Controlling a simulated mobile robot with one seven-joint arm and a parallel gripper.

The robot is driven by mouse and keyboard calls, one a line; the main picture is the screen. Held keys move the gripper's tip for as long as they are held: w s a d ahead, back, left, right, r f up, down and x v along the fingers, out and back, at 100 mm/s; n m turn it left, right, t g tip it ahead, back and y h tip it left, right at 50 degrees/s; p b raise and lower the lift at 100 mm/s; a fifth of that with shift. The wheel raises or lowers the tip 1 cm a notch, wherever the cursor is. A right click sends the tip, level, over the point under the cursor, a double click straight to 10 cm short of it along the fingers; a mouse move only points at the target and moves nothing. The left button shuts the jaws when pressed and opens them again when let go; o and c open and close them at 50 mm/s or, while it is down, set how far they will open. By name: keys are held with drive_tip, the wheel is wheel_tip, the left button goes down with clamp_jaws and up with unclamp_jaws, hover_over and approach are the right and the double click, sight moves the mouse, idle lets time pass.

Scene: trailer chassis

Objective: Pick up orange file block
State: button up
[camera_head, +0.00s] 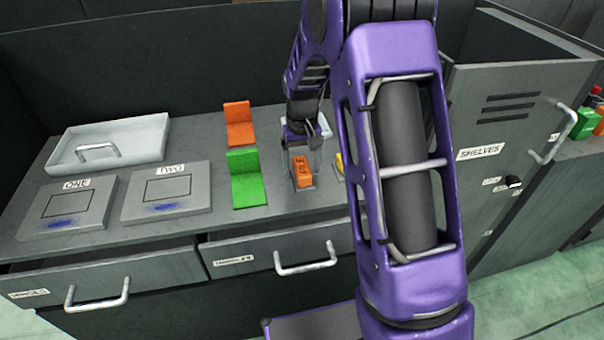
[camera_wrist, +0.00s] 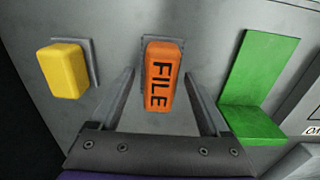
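The orange file block (camera_head: 302,169) stands in a small grey base on the counter, to the right of the green bracket. It also shows in the wrist view (camera_wrist: 161,76), with the word FILE on its face. My gripper (camera_wrist: 161,85) is open, with one finger on each side of the block and a gap between each finger and it. In the head view my gripper (camera_head: 302,155) is over the block, small and partly hidden behind it and my arm.
A yellow block (camera_wrist: 64,71) in its own base is beside the file block. A green bracket (camera_head: 245,178) and an orange bracket (camera_head: 239,124) stand on the other side. Pads marked ONE (camera_head: 66,205) and TWO (camera_head: 167,192), and a grey tray (camera_head: 110,143), are further left. Two drawers are below.

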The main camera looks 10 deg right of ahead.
sight(301, 166)
clamp_jaws()
idle(0.3)
wheel_tip(301, 166, up, 10)
drive_tip(key=shift+r+p, duration=0.1)
drive_tip(key=shift+p, duration=0.8)
drive_tip(key=c, duration=0.6)
unclamp_jaws()
clamp_jaws()
drive_tip(key=shift+a, duration=0.15)
